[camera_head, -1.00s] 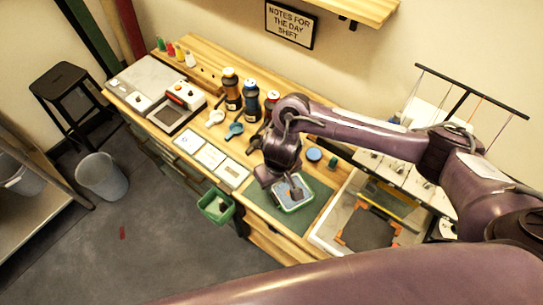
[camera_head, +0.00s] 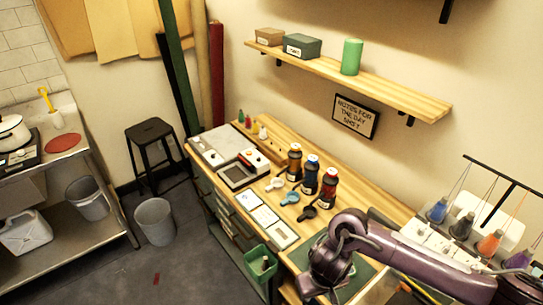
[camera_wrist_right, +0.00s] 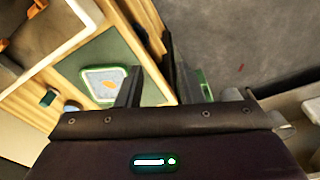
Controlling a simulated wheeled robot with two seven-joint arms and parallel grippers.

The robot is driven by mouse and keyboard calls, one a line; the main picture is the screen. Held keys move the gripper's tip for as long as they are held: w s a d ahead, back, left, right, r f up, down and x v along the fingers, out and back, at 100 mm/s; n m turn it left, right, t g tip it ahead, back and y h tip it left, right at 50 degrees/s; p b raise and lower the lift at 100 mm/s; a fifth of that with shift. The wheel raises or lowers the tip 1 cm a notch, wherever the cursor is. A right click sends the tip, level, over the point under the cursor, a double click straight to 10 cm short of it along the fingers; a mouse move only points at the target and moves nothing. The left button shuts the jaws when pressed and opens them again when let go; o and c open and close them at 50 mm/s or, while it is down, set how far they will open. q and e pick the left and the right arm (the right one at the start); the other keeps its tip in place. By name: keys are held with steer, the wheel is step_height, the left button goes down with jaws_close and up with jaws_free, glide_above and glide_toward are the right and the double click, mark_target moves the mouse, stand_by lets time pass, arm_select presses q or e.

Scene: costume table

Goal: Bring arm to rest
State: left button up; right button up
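My right gripper (camera_head: 322,292) hangs at the end of the purple arm over the front right of the wooden table (camera_head: 385,199), at the bottom of the head view. In the right wrist view the two dark fingers (camera_wrist_right: 152,85) stand apart with nothing between them. A small green-rimmed tray (camera_wrist_right: 88,72) with an orange shape in it lies on the green mat (camera_wrist_right: 75,62), apart from the fingers. In the head view my arm hides most of that mat and the tray. My left gripper is in neither view.
Several bottles (camera_head: 310,176) and small scoops (camera_head: 290,198) stand left of my arm. A green bin (camera_head: 262,262) hangs at the table's front edge. A rack of thread spools (camera_head: 461,224) stands at the right. A shelf (camera_head: 390,88) juts from the wall. The floor in front is partly clear.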

steer(key=s+a+r+n+t+y, duration=0.2)
steer(key=a+y, duration=0.1)
steer(key=a, duration=0.8)
step_height(320, 180, up, 7)
steer(key=a+t+y, duration=0.2)
steer(key=a+t, duration=0.1)
steer(key=s+d+m+g+h, duration=0.1)
steer(key=s+d+m+h, duration=0.2)
steer(key=d, duration=0.8)
steer(key=s+d+g+h, duration=0.2)
steer(key=s+d, duration=0.4)
steer(key=d, duration=0.5)
step_height(320, 180, down, 33)
steer(key=g+b, duration=0.1)
steer(key=b, duration=0.5)
arm_select(q)
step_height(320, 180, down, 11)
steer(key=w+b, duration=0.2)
steer(key=b, duration=0.3)
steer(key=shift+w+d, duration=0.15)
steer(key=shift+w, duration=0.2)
arm_select(e)
steer(key=s+d+f, duration=0.2)
steer(key=s+f, duration=0.8)
steer(key=f, duration=0.3)
steer(key=s+d+f+g, duration=0.1)
steer(key=s+f, duration=1)
steer(key=f, duration=0.2)
steer(key=shift+s+d, duration=0.15)
steer(key=shift+d, duration=0.2)
